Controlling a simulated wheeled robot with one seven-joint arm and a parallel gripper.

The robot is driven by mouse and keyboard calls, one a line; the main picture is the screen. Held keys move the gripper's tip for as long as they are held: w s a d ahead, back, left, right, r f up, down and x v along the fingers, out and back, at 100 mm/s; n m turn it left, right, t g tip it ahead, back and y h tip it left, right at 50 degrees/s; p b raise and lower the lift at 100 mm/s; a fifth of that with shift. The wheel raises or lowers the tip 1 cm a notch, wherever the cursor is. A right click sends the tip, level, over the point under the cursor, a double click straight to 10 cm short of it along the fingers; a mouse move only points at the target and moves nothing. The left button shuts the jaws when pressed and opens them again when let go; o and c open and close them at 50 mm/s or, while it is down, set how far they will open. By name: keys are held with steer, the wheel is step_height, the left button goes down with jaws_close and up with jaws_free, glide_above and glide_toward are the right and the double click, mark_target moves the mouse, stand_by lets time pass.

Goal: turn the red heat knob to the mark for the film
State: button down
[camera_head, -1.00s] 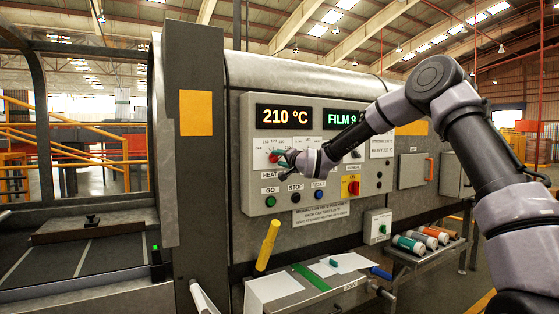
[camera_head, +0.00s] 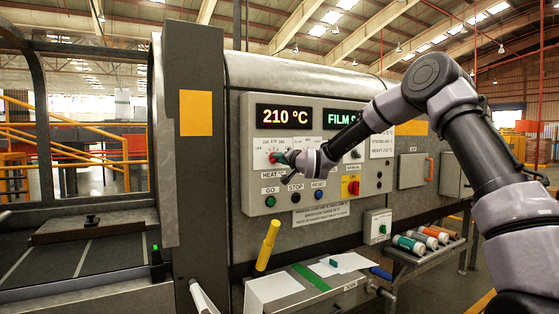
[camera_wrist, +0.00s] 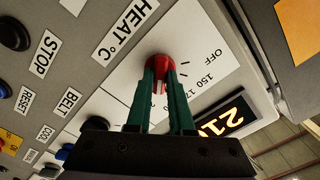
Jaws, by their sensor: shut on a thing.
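The red heat knob (camera_wrist: 159,64) sits on a white dial plate with OFF and temperature marks on the control panel. My gripper (camera_wrist: 159,75) has its green fingers closed on the knob in the wrist view. In the head view my gripper (camera_head: 283,158) reaches the dial from the right, and the knob (camera_head: 273,157) shows just left of it. The temperature display (camera_head: 285,116) reads 210 °C. Part of the dial is covered by my gripper.
Below the dial are the green GO button (camera_head: 270,201), the black STOP button (camera_head: 294,198) and the blue RESET button (camera_head: 318,194). A red switch (camera_head: 354,188) on yellow is at the right. A yellow handle (camera_head: 267,245) stands below the panel.

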steer(key=shift+f+n, duration=0.1)
steer(key=shift+n, duration=4.7)
steer(key=c, duration=0.8)
jaws_free()
steer(key=v, duration=1.1)
